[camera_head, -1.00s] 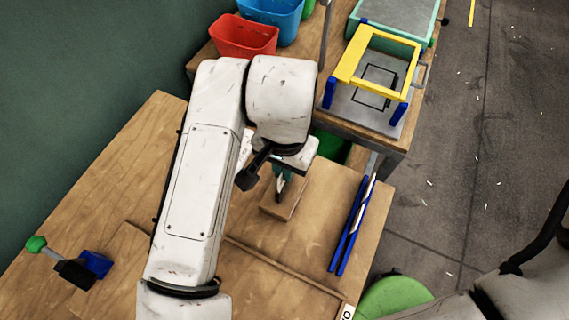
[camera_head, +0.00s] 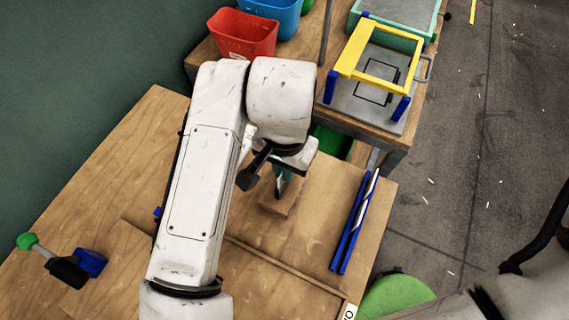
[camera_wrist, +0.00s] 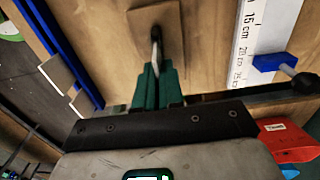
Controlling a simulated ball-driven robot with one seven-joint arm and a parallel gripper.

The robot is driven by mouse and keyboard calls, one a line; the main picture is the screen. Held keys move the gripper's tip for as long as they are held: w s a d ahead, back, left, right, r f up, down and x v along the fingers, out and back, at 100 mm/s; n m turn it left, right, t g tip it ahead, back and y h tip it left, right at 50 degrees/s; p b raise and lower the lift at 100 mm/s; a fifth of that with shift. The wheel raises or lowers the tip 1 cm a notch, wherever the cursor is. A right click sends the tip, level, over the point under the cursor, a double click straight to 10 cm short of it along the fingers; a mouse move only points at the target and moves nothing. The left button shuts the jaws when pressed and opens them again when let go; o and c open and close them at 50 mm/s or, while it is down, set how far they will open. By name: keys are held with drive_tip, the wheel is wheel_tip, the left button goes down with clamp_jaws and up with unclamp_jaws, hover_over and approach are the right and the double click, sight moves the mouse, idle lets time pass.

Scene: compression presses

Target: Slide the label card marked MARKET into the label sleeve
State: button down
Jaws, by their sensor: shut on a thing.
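My gripper (camera_head: 283,183) points down over a small wooden block (camera_head: 283,203) on the workbench. In the wrist view its green fingers (camera_wrist: 158,88) are shut on a thin grey piece (camera_wrist: 156,45), seen edge-on at the wooden block (camera_wrist: 173,20). This may be the label card, but no MARKET lettering is readable. I cannot tell whether the piece still sits in the block. A pair of blue rails with a pale strip between them (camera_head: 354,222), possibly the label sleeve, lies right of the block, apart from my gripper. The blue rails (camera_wrist: 62,45) also show at left in the wrist view.
A yellow press frame (camera_head: 378,55) with blue posts stands on the adjoining table. Red (camera_head: 243,33) and blue (camera_head: 270,15) bins stand behind. A green-knobbed clamp (camera_head: 70,268) lies at left. A ruler (camera_wrist: 262,40) shows in the wrist view. Bench between block and rails is clear.

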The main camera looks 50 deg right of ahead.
drive_tip(key=shift+f+b, duration=0.3)
drive_tip(key=shift+f, duration=0.15)
drive_tip(key=c, duration=1.2)
unclamp_jaws()
drive_tip(key=shift+r, duration=0.1)
wheel_tip(320, 180, up, 11)
drive_tip(key=shift+f, duration=0.15)
